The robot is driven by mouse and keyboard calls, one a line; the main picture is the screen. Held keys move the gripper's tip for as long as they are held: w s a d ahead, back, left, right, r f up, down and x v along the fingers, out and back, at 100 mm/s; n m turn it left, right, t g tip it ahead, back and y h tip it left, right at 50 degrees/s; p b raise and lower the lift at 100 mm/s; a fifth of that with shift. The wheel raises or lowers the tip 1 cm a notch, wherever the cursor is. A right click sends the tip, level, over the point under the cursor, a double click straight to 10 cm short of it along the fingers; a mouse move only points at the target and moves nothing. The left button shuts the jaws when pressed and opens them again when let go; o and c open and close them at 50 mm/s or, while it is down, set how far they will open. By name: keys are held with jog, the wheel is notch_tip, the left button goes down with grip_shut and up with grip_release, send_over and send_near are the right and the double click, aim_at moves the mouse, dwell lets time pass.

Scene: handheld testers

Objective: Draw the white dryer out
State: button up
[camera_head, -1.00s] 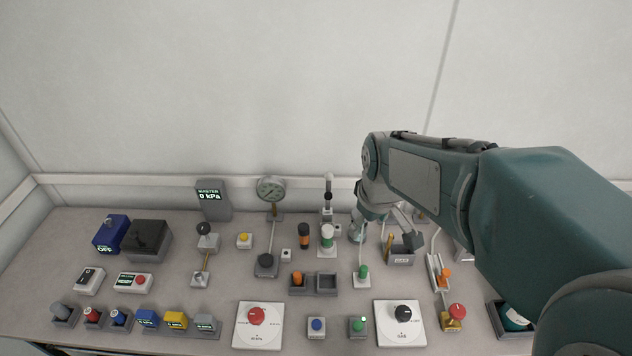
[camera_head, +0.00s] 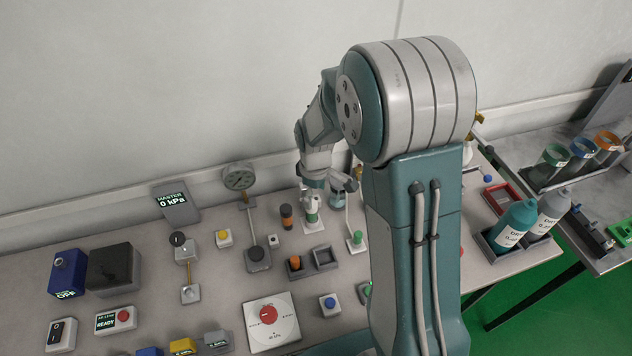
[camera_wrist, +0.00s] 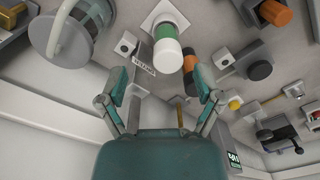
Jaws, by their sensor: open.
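A white-ended cylinder with a green band (camera_head: 311,211), which fits the white dryer, stands upright on a white plate on the bench. In the wrist view its round white end (camera_wrist: 168,57) faces the camera, with the green band beyond. My gripper (camera_wrist: 160,86) is open, with a finger at each side of the picture and the white end ahead of the gap between them. I see no contact. In the head view my gripper (camera_head: 328,184) is above and right of the cylinder, its fingers only partly visible.
An orange-and-black cylinder (camera_wrist: 189,62) stands close beside the dryer. A round clear-sided container (camera_wrist: 68,34) is on its other side. A gauge (camera_head: 238,178) stands to the left. Teal (camera_head: 514,226) and grey (camera_head: 552,212) bottles stand far right. My arm hides part of the bench.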

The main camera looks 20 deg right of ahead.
aim_at(314, 202)
jog(key=f, duration=0.1)
jog(key=a+f, duration=0.2)
jog(key=f, duration=0.1)
jog(key=shift+f, duration=0.5)
jog(key=shift+d+f, duration=0.35)
jog(key=shift+d, duration=0.4)
jog(key=shift+a, duration=0.4)
grip_shut()
jog(key=c, duration=0.9)
grip_release()
jog(key=shift+a, duration=0.1)
grip_shut()
jog(key=shift+d+r, duration=0.1)
jog(key=shift+d, duration=0.15)
